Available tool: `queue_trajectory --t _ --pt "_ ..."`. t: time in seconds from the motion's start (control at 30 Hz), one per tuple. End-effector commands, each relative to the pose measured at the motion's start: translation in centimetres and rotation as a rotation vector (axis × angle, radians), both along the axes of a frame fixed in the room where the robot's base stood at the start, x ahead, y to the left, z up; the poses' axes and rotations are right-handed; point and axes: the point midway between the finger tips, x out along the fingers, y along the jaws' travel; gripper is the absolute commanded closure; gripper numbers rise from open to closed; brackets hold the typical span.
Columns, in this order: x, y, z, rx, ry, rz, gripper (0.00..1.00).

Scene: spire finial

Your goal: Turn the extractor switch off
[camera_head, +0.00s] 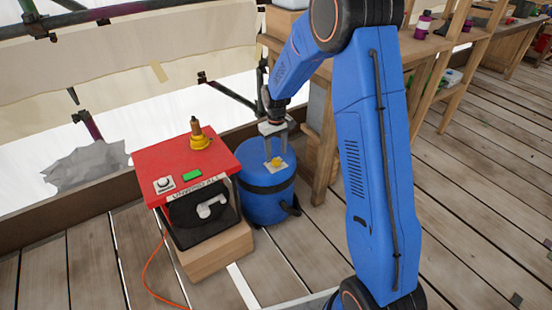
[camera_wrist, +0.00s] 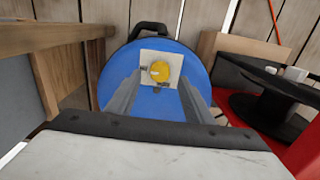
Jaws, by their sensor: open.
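The extractor is a blue drum (camera_head: 264,203) standing on the plank floor beside the red-topped box; it also fills the middle of the wrist view (camera_wrist: 160,112). On its lid is a pale square plate with a yellow round switch (camera_head: 276,162). The switch (camera_wrist: 160,71) shows near the centre in the wrist view. I cannot read whether it is on or off. My gripper (camera_head: 277,149) points down over the lid, open and empty. In the wrist view its two fingers (camera_wrist: 161,84) flank the switch in the picture. Whether they touch anything is unclear.
A red-topped box (camera_head: 210,168) with a green button, a white knob and a yellow-based finial stands left of the drum on a wooden block. A wooden bench frame (camera_head: 325,150) stands close on the right. An orange cable (camera_head: 149,270) lies on the floor at front left.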

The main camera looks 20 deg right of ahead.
Motion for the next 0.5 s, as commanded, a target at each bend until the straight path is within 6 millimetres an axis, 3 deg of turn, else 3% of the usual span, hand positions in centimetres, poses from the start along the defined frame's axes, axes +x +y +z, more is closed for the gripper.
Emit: queue_trajectory --t 0.2,0.5 --pt "0.0 0.0 -2.9 0.0 0.001 0.0 0.53" --pt "0.0 0.0 -4.1 0.0 -0.001 0.0 0.53"
